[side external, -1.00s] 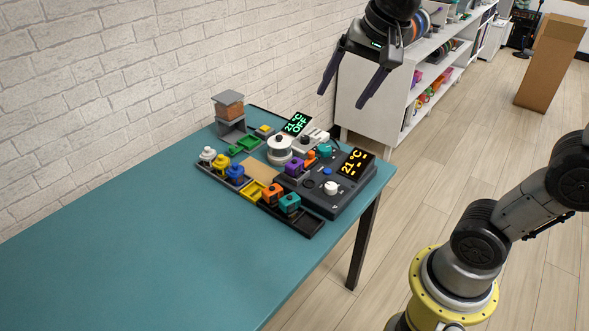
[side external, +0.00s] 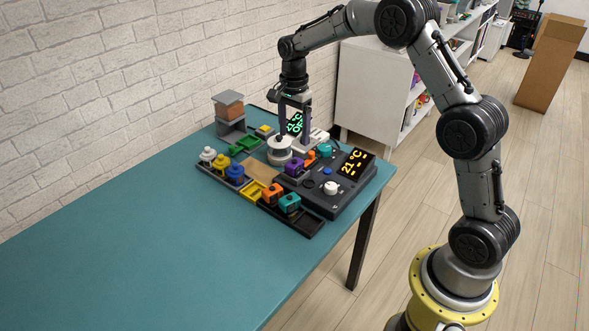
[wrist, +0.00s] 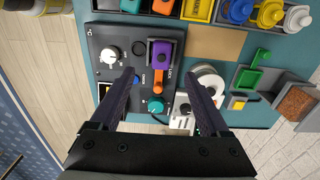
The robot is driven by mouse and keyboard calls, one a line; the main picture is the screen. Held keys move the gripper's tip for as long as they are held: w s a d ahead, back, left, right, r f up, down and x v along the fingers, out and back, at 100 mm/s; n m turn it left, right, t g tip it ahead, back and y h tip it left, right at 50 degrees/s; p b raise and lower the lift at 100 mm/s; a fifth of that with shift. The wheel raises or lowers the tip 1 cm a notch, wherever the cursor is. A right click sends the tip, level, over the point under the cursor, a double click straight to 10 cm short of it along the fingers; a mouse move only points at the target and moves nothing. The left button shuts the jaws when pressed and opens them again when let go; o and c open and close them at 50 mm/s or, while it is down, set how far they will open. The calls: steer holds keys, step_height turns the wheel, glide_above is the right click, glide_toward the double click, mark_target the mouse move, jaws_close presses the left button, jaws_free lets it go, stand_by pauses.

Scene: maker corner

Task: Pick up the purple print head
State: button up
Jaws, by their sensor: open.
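The purple print head (side external: 293,167) sits on the dark control unit (side external: 322,207), left of its middle in the side view. In the wrist view the purple print head (wrist: 161,54) lies ahead of the fingertips, with an orange lever (wrist: 157,84) just below it. My gripper (side external: 293,139) points down above the back of the unit. In the wrist view my gripper (wrist: 158,82) has its fingers spread wide and empty, one on either side of the orange lever. The fingers are apart from the purple print head.
A white spool (side external: 279,150) stands close to my gripper. A teal knob (side external: 325,150) and a lit display (side external: 355,164) are on the unit. A black tray (side external: 308,221) with orange and teal heads lies in front. The teal table's left part is clear.

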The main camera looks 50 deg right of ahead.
mark_target(294, 161)
step_height(294, 161, down, 6)
steer(key=shift+f, duration=0.1)
steer(key=shift+w+d+f, duration=0.1)
steer(key=shift+d+f, duration=0.05)
steer(key=shift+f, duration=1.2)
steer(key=shift+w+d+f, duration=0.1)
steer(key=shift+f, duration=1.2)
steer(key=shift+c, duration=0.2)
steer(key=shift+r, duration=0.1)
jaws_close()
